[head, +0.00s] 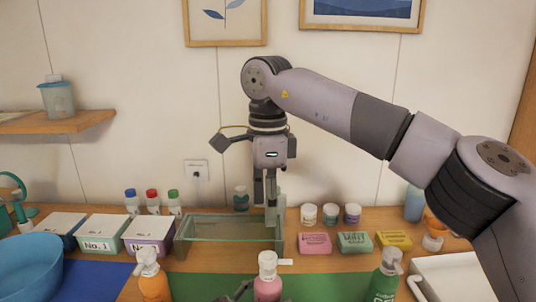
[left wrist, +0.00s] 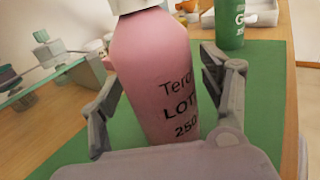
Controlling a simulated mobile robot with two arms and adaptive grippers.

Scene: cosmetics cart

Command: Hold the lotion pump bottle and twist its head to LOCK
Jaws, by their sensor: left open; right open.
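The pink lotion pump bottle (head: 267,289) stands upright at the front middle, with a white pump head (head: 268,263) whose spout points right. In the left wrist view the pink bottle (left wrist: 155,75) shows dark lettering, and its pump head is cut off at the top. My left gripper (left wrist: 163,95) is open, with one finger on each side of the bottle; I cannot tell whether they touch it. Only a bit of it shows at the bottom of the head view. My right gripper (head: 266,200) is open and empty, pointing down by the glass tray behind the bottle.
An orange pump bottle (head: 154,287) stands left and a green one (head: 383,284) right of the pink bottle. Behind are a glass tray (head: 225,238), labelled boxes (head: 103,234), small jars and coloured soap-like blocks (head: 315,243). A green mat (left wrist: 262,100) lies under the pink bottle.

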